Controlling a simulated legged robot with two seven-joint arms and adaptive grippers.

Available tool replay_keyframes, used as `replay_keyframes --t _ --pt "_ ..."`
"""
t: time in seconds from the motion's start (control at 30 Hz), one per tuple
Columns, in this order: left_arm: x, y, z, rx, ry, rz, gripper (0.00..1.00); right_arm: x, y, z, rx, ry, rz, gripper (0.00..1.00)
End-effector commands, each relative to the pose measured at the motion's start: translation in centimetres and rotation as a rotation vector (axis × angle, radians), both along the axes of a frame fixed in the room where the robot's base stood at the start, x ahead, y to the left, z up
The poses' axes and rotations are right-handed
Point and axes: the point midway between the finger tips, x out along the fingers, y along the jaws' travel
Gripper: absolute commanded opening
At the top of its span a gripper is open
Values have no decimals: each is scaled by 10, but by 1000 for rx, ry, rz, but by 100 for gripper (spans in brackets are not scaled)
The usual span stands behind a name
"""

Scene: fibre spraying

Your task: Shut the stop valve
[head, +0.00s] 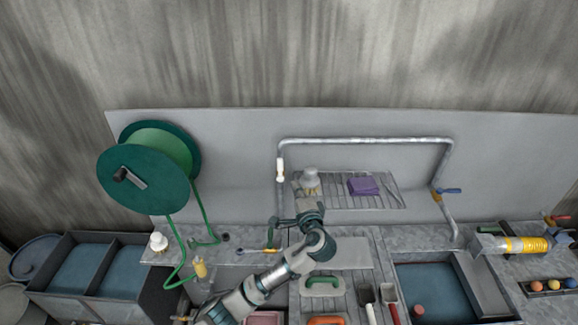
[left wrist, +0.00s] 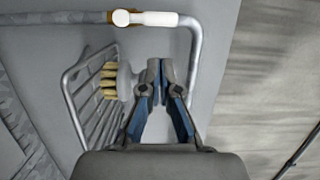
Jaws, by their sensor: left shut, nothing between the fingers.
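The white-handled lever valve (head: 280,169) is on the upright left run of the grey pipe. Its handle (left wrist: 155,18) shows at the top of the left wrist view, lying along the pipe beside a brass-coloured body (left wrist: 121,17). My left gripper (head: 274,223) is below the valve in the head view, in front of the back panel. In the left wrist view its fingers (left wrist: 162,78) are shut and empty, apart from the valve. A second valve with a blue handle (head: 448,191) is on the pipe's right run. My right gripper is out of view.
A green hose reel (head: 145,178) stands at left. The counter below holds several tools and a basin (head: 435,285).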

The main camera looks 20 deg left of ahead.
Motion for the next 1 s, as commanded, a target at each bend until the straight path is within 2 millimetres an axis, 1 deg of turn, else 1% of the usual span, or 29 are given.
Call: replay_keyframes --t 0.17,0.27,0.37,0.7,0.83,1.0 --pt "1 -1 -1 0 1 -1 0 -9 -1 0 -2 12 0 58" --pt "6 3 -1 0 4 0 0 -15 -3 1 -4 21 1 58" --pt "16 9 -1 1 4 2 0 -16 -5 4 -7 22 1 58" --pt "67 40 0 1 3 2 0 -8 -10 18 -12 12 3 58" --pt "81 46 -1 0 4 0 0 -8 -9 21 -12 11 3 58" --pt "88 50 -2 -2 3 -1 0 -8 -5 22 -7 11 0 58"
